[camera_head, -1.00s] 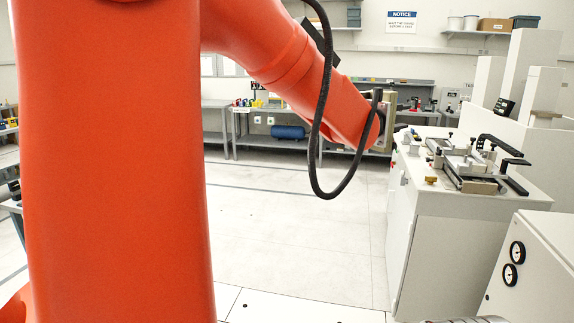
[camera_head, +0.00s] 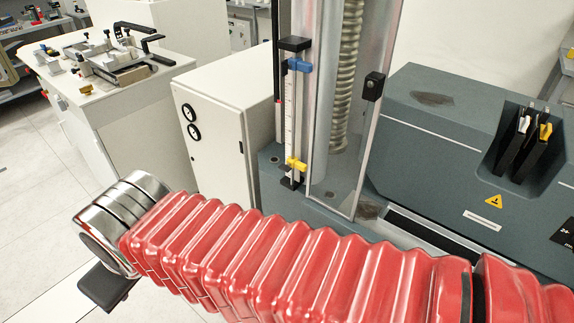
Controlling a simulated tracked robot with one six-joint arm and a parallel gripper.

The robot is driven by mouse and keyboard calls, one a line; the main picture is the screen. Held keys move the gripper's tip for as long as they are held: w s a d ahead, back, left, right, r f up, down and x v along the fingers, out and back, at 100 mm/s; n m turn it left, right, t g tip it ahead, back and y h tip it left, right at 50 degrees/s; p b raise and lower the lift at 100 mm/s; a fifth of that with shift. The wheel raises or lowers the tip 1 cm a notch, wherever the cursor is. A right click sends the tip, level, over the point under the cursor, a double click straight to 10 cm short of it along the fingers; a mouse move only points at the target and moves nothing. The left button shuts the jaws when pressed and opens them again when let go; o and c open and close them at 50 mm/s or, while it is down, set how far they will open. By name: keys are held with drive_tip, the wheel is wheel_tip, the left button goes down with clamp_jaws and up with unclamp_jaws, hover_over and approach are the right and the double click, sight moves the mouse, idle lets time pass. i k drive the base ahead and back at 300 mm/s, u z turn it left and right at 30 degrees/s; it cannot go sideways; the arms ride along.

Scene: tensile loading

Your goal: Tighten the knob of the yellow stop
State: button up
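The yellow stop (camera_head: 295,164) sits low on an upright ruled rail, left of a clear guard panel on the grey testing machine. A small dark part shows at its left side; I cannot tell for sure whether this is its knob, or how tight it is. A blue stop (camera_head: 300,66) sits on the same rail near the top. The rail's scale (camera_head: 290,115) shows between the two stops.
The grey machine housing (camera_head: 440,125) stands right of the guard. A white cabinet (camera_head: 220,120) with two dials stands left. A bench (camera_head: 135,100) with a metal fixture stands further left.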

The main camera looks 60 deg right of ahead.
sight(286, 167)
drive_tip(key=z, duration=2.1)
